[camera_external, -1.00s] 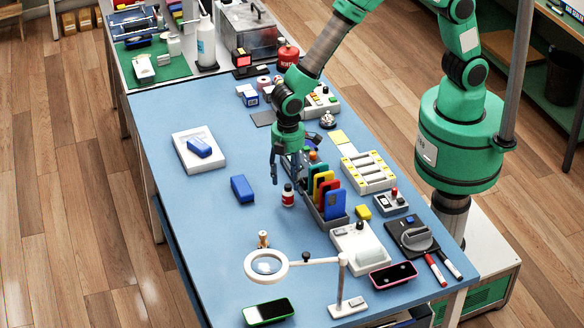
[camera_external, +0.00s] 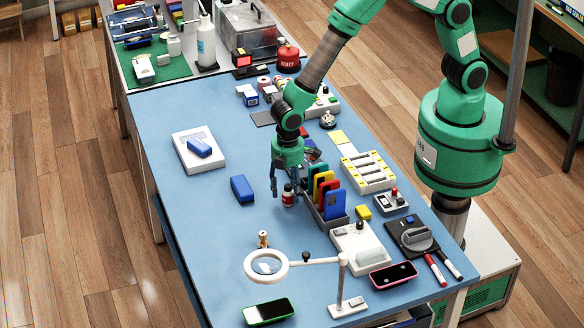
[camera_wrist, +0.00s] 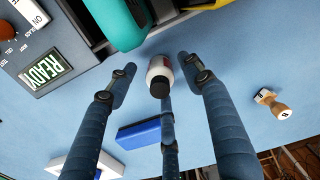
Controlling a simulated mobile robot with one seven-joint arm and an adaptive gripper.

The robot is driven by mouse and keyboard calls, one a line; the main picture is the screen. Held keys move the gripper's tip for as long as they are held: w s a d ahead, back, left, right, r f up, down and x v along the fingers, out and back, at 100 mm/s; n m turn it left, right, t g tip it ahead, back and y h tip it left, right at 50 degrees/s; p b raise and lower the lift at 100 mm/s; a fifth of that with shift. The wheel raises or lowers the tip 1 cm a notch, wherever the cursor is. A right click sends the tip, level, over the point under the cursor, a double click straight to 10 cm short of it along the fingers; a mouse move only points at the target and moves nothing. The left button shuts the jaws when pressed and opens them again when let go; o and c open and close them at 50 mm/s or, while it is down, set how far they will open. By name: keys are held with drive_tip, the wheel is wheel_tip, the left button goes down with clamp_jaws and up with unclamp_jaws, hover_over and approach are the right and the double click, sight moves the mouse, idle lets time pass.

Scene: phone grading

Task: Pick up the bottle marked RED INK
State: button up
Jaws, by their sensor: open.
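A small white bottle with a dark cap and a red label (camera_external: 288,197) stands upright on the blue table. In the wrist view the bottle (camera_wrist: 159,72) is between the fingers, with clear gaps to the side fingers; its lettering is not readable. My gripper (camera_external: 283,192) is open and low around the bottle, left of the rack of coloured cases. In the wrist view my gripper (camera_wrist: 160,75) has side fingers spread left and right, and a middle finger below the bottle; whether that finger touches it I cannot tell.
A rack of coloured phones or cases (camera_external: 334,221) stands close right of the bottle. A blue box (camera_external: 242,189) lies to the left, and a wooden stamp (camera_external: 263,239) and ring magnifier (camera_external: 266,264) stand nearer the front. The blue table at left is mostly clear.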

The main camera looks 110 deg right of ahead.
sight(288, 186)
drive_tip(key=c, duration=1.2)
drive_tip(key=shift+r, duration=0.1)
drive_tip(key=shift+c, duration=0.2)
wheel_tip(288, 186, up, 10)
drive_tip(key=shift+f+p, duration=0.1)
drive_tip(key=shift+p, duration=0.7)
